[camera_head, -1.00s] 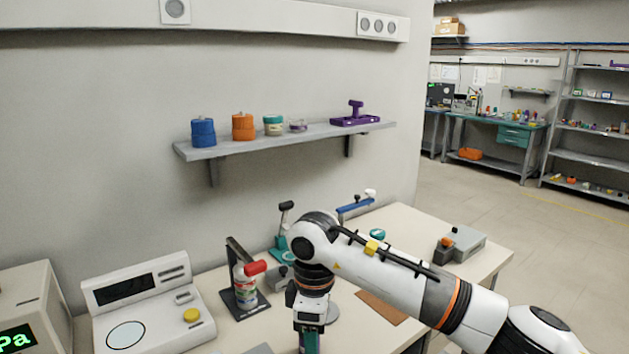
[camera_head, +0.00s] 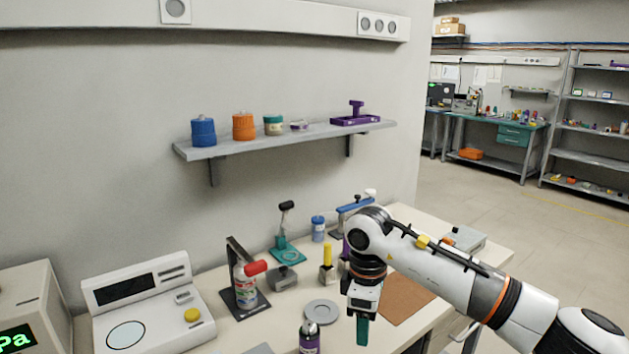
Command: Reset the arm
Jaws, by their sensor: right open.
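My right arm comes in from the right side of the head view. Its gripper (camera_head: 362,331) points down over the front of the bench, with a teal finger showing below the wrist. It is open, and I see nothing held in it. A bottle with a purple label (camera_head: 309,340) stands at the bottom edge, to the left of the gripper and apart from it. My left gripper is not in view.
Near the gripper are a grey disc (camera_head: 321,312), a brown mat (camera_head: 405,298) and a yellow-handled tool (camera_head: 327,264). A stand with a red-topped can (camera_head: 245,285) and a white scale (camera_head: 148,305) are further left. A wall shelf (camera_head: 285,139) hangs above.

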